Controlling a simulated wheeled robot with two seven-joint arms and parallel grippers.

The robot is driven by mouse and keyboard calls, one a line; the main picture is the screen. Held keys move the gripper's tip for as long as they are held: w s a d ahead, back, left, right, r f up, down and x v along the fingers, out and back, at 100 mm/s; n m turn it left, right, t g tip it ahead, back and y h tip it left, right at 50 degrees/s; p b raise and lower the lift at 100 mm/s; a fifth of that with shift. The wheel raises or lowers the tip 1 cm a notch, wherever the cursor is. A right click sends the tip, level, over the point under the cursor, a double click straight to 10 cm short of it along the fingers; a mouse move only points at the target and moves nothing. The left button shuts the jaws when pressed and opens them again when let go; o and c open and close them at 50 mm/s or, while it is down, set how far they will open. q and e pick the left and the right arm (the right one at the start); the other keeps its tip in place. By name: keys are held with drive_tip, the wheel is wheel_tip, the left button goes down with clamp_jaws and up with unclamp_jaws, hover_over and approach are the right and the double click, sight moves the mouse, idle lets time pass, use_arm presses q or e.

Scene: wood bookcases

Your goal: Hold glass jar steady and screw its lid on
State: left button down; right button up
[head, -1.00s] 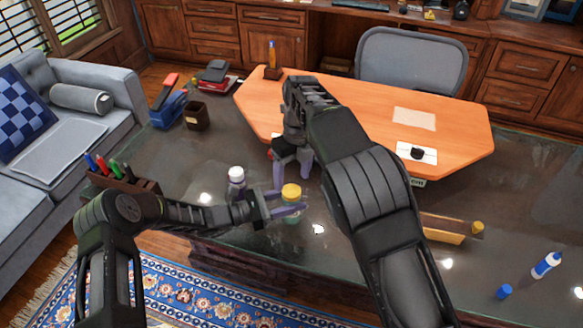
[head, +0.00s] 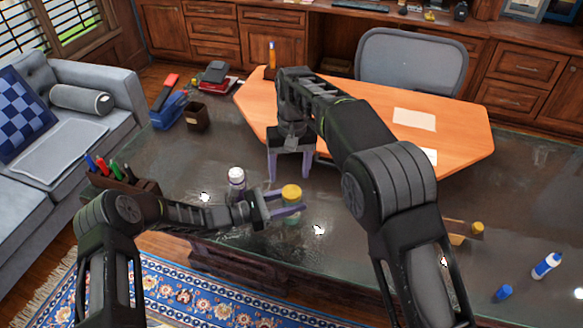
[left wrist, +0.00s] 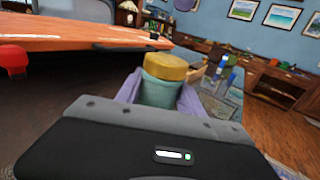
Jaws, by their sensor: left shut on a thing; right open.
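The glass jar (head: 291,211) is greenish and stands upright near the desk's front edge, with its yellow lid (head: 291,192) on top. My left gripper (head: 287,204) is shut on the jar from the left, its purple fingers on either side. In the left wrist view the jar (left wrist: 159,93) sits between the fingers, and the lid (left wrist: 166,67) covers its top. I cannot tell how tight the lid is. My right gripper (head: 289,172) is open and empty, fingers pointing down, behind the jar and apart from it.
A white-capped bottle (head: 236,178) stands just left of the jar. A pen holder (head: 122,181), a brown cup (head: 196,117) and a blue stapler (head: 167,108) are on the left. A blue and white bottle (head: 546,265) and a blue cap (head: 504,292) lie at the right. Desk between is clear.

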sight(292, 191)
drive_tip(key=n, duration=0.5)
drive_tip(key=shift+r, duration=0.15)
drive_tip(key=n, duration=0.7)
drive_tip(key=shift+w+d+h, duration=0.15)
drive_tip(key=shift+d+h, duration=0.1)
drive_tip(key=shift+h, duration=0.05)
drive_tip(key=n, duration=0.4)
drive_tip(key=shift+n, duration=0.4)
drive_tip(key=shift+f, duration=4.05)
